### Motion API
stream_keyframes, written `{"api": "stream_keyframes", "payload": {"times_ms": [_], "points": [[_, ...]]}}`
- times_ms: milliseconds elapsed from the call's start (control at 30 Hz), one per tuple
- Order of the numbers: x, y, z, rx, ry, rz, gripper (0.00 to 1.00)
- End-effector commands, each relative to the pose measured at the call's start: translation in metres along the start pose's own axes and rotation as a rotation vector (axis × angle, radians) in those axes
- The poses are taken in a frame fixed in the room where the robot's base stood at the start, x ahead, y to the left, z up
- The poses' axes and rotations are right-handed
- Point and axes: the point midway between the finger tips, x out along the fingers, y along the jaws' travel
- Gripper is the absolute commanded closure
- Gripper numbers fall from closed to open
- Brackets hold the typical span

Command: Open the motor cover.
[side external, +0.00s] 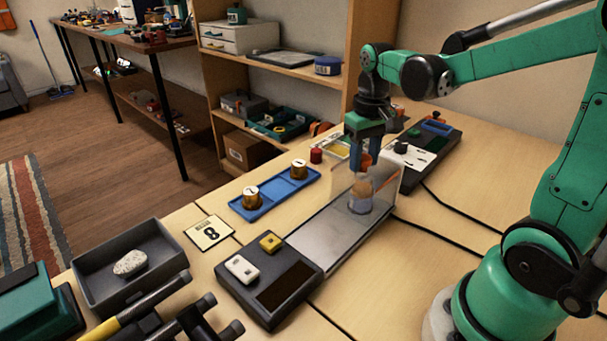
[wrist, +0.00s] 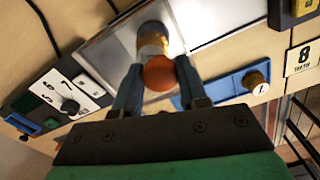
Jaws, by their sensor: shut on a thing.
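The motor cover (side external: 386,204) is a clear, see-through panel or box around the motor (side external: 360,197), a pale cylinder with an orange-brown part. My gripper (side external: 364,163) is above it, fingers pointing down, shut on an orange-red knob. In the wrist view the knob (wrist: 159,74) sits between the two fingertips, with the motor (wrist: 152,38) just beyond it. The clear cover (wrist: 105,52) spreads around them there. I cannot tell whether the cover is lifted off its pale base (side external: 318,243).
A dark module (side external: 269,283) with white and yellow blocks adjoins the base in front; another dark module (side external: 430,150) lies behind. A blue tray (side external: 276,193) with two gold cylinders lies left. A card marked 8 (side external: 209,232) and a grey bin (side external: 130,265) lie nearer.

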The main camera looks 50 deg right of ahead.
Motion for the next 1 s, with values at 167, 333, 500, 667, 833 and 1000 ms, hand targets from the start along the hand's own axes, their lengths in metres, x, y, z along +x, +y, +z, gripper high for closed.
{"api": "stream_keyframes", "payload": {"times_ms": [167,333,500,667,833,1000], "points": [[0.000,0.000,0.000,0.001,-0.001,0.001,1.00],[0.000,0.000,0.000,0.001,-0.001,0.001,1.00],[0.000,0.000,0.000,0.001,-0.001,0.001,1.00],[0.000,0.000,0.000,0.000,-0.002,0.001,1.00],[0.000,-0.021,0.006,-0.008,-0.002,0.000,1.00],[0.000,-0.066,0.021,-0.012,-0.001,-0.001,1.00]]}}
